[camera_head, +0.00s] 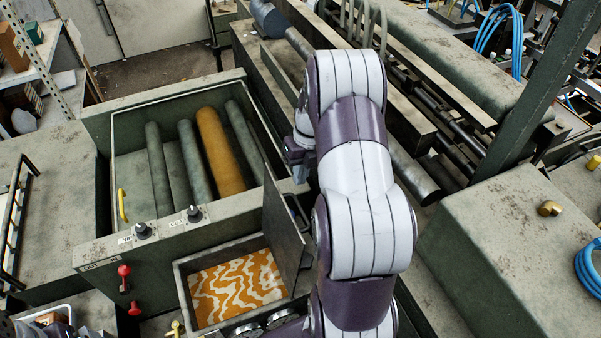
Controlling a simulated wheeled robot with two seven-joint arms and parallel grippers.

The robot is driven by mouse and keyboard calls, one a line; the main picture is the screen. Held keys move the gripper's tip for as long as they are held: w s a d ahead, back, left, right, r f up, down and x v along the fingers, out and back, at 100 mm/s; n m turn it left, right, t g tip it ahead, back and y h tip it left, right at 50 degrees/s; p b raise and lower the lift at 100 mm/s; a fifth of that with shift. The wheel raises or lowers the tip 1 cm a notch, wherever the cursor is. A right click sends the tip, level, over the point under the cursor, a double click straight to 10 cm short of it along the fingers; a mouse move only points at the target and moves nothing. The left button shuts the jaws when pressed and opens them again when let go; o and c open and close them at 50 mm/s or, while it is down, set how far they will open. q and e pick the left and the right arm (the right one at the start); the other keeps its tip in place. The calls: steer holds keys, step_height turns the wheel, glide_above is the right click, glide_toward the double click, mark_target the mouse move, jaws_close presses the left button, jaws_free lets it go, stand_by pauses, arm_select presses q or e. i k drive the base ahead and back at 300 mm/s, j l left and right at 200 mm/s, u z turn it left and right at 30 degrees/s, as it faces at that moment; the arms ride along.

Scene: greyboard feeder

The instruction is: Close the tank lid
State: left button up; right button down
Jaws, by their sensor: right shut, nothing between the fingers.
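The tank (180,281) is a grey metal box in the lower middle, holding an orange and white swirled surface. Its lid (281,226) is a dark grey plate standing steeply up along the tank's right side, so the tank is open. A bar-like handle (297,212) shows on the lid's right face, partly beside my arm. My right gripper (297,166) is shut and empty, close to the lid's upper end; I cannot tell whether it touches it. My right arm hides part of the area right of the lid.
A machine bay with several rollers (222,150) lies behind the tank. Its front panel has black knobs (142,230) and red levers (124,278). Long pipes and rails (440,120) run at the upper right. A grey cabinet (500,250) stands at the right.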

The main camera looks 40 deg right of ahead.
mark_target(285, 242)
steer(key=k+j, duration=0.2)
steer(key=k, duration=0.3)
steer(key=k+j, duration=0.25)
steer(key=k, duration=0.2)
